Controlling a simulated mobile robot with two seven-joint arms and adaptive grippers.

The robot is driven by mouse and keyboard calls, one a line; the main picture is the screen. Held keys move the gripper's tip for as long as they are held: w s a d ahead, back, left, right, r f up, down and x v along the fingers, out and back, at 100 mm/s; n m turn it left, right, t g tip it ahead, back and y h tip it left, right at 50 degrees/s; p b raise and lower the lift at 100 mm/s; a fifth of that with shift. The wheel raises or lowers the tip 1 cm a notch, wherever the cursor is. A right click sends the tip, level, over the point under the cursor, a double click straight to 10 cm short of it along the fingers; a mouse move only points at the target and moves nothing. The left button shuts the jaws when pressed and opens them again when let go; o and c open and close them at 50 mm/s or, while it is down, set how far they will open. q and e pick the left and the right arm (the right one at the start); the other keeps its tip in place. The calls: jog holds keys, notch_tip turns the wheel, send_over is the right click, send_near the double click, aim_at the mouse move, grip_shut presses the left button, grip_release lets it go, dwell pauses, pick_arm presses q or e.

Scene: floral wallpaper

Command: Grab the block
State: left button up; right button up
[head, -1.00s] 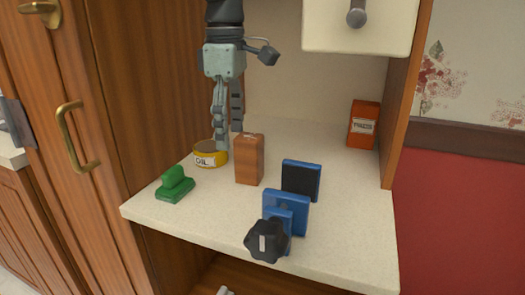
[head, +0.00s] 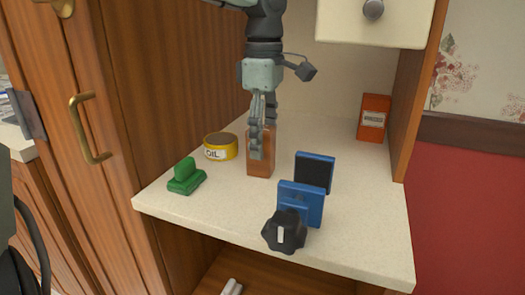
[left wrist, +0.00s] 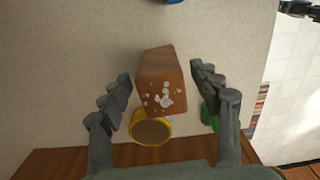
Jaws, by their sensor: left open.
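The block (head: 262,168) is a reddish-brown upright box standing on the pale shelf (head: 360,220), partly hidden behind a finger in the head view. In the left wrist view the block (left wrist: 160,80) shows white specks on its top face and lies between the fingers. My left gripper (head: 264,142) points down over the block, one finger in front of it. In the left wrist view the left gripper (left wrist: 161,72) is open, a finger on each side, with visible gaps to the block. My right gripper is not in view.
A yellow oil tin (head: 221,147) stands close left of the block, with a green object (head: 186,178) nearer the front edge. Blue items (head: 302,200) and a black knob-like piece (head: 284,232) stand front right. An orange box (head: 373,118) is at back right. A drawer (head: 375,25) overhangs.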

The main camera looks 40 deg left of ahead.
aim_at(264, 169)
pick_arm(q)
jog(key=f, duration=0.3)
jog(key=shift+s+a+f, duration=0.2)
jog(key=shift+f, duration=0.55)
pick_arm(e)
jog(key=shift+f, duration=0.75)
pick_arm(q)
jog(key=c, duration=1.2)
jog(key=shift+c, duration=0.5)
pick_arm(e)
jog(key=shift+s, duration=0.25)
pick_arm(q)
jog(key=shift+r, duration=0.1)
